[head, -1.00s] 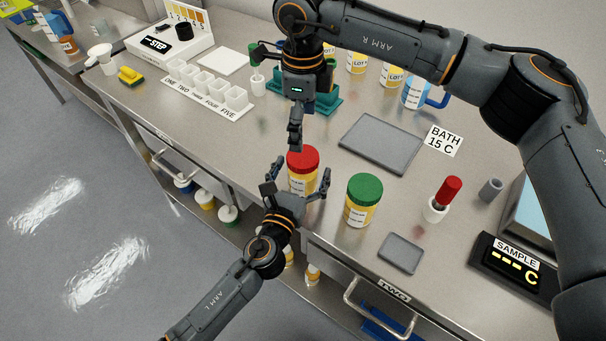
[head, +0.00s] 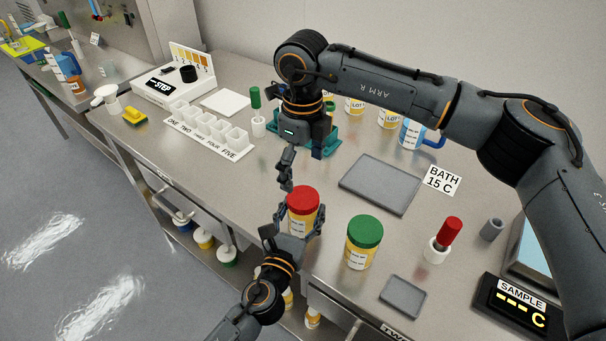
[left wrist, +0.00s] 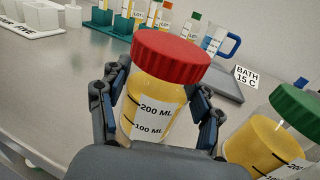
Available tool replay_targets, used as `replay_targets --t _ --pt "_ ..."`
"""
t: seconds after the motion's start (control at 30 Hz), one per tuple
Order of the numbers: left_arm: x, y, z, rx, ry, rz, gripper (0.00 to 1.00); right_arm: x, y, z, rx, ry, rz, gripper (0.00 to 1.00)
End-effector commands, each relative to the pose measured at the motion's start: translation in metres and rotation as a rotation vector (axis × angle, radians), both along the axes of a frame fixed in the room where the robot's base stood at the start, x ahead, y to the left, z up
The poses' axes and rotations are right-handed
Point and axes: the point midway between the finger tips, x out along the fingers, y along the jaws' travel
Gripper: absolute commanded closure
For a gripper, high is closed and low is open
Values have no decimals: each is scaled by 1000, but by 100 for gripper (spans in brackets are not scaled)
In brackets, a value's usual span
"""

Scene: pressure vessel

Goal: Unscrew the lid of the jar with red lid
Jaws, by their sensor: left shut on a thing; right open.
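The jar with the red lid (head: 303,198) stands near the bench's front edge, its clear body holding yellow liquid. The red lid is on the jar in the left wrist view (left wrist: 172,55). My left gripper (head: 293,228) is shut on the jar body, one finger on each side below the lid, as the left wrist view (left wrist: 158,118) also shows. My right gripper (head: 287,178) is open and empty, its fingers pointing down just behind and left of the lid in the head view; its exact height above the lid is hard to tell.
A green-lidded jar (head: 364,242) stands close on the right. A grey plate (head: 381,184), a small grey tray (head: 405,296) and a white holder with a red-handled tool (head: 437,248) lie further right. White cups (head: 208,128) and a teal rack (head: 330,138) are behind.

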Motion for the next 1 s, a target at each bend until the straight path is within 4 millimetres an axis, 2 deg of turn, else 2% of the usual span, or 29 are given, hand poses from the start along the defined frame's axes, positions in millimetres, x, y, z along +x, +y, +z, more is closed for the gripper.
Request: replay_targets --t 0.5,0.7,0.83,1.0 --pt "0 0 -2 2 3 0 100 1 -1 0 -1 -1 -998 11" --pt "0 0 -2 2 3 0 100 2 -1 0 0 0 -1345 11" --pt "0 0 -2 2 3 0 100 2 -1 0 0 0 -1500 11" --pt "0 0 -2 1 3 0 100 2 -1 -1 -1 0 -1602 11"
